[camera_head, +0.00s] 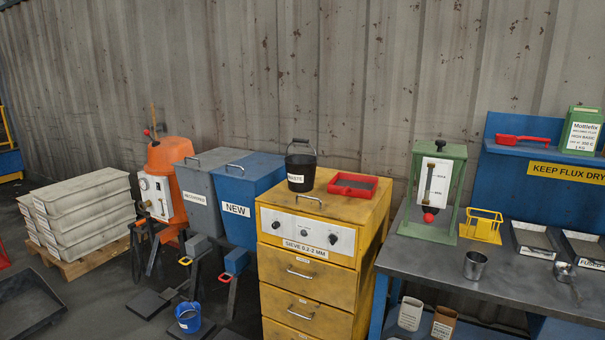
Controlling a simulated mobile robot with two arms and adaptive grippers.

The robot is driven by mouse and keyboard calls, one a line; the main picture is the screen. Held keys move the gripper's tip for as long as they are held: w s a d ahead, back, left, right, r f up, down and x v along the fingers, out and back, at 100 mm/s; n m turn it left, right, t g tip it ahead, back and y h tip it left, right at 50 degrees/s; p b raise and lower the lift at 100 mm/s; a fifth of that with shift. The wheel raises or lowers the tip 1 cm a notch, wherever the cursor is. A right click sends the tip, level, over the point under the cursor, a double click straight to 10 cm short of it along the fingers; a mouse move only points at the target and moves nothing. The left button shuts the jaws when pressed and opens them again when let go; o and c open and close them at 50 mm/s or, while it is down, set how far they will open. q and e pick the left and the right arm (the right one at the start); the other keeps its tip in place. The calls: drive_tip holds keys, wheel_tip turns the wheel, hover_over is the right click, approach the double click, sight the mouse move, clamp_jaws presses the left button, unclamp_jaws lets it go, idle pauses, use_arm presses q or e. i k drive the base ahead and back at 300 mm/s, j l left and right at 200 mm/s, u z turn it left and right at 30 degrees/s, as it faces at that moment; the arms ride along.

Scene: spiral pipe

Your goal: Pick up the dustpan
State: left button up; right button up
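No object is labelled as a dustpan. A shallow dark pan with raised sides (30,303) lies on the floor at the lower left, cut off by the picture edge; its shape could be that of a dustpan. A red tray with a dark inside (352,184) lies on top of the yellow cabinet. A red scoop-like tool with a handle (522,139) lies on the blue shelf at the right. I cannot tell for certain which of these is the dustpan. Neither of my grippers shows in the head view.
The yellow drawer cabinet (306,264) carries a black bucket (300,170). A grey workbench (490,278) at the right holds a green-framed device (434,190) and a metal cup (475,265). Crates (85,215) sit on a pallet.

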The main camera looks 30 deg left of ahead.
sight(353, 185)
drive_tip(key=i+j+u, duration=0.25)
drive_tip(key=i, duration=0.2)
drive_tip(key=i+j+u, duration=0.25)
drive_tip(key=i, duration=0.15)
